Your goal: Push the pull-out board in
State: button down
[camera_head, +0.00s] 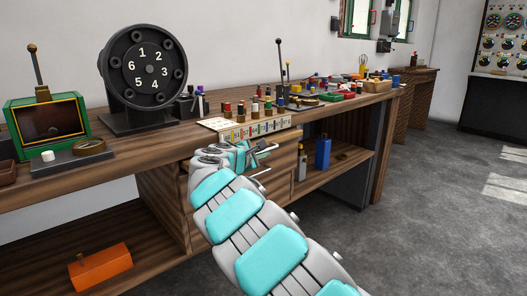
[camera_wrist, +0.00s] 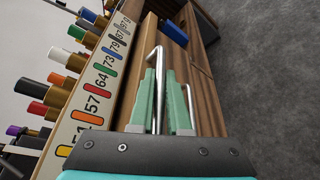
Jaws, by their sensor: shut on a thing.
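The pull-out board (camera_wrist: 128,80) seems to be the wooden piece just under the bench top's edge, below the numbered strip; I cannot tell how far out it stands. A bent chrome handle (camera_wrist: 158,56) runs along its front. My gripper (camera_wrist: 166,92) has its two pale green fingers on either side of this handle and is shut on it. In the head view my gripper (camera_head: 259,149) is at the bench front, just below the numbered strip. My own wrist and fingers hide much of the board and handle there.
Drawers with handles (camera_head: 283,178) lie below. A blue container (camera_head: 323,153) stands on the open shelf to the right. An orange box (camera_head: 100,267) lies on the lower left shelf. Floor in front is clear.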

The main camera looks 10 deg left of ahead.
jog(key=shift+w+a, duration=0.1)
jog(key=shift+a, duration=0.1)
jog(key=c, duration=0.9)
grip_release()
jog(key=shift+b+v, duration=0.35)
jog(key=shift+v, duration=3.6)
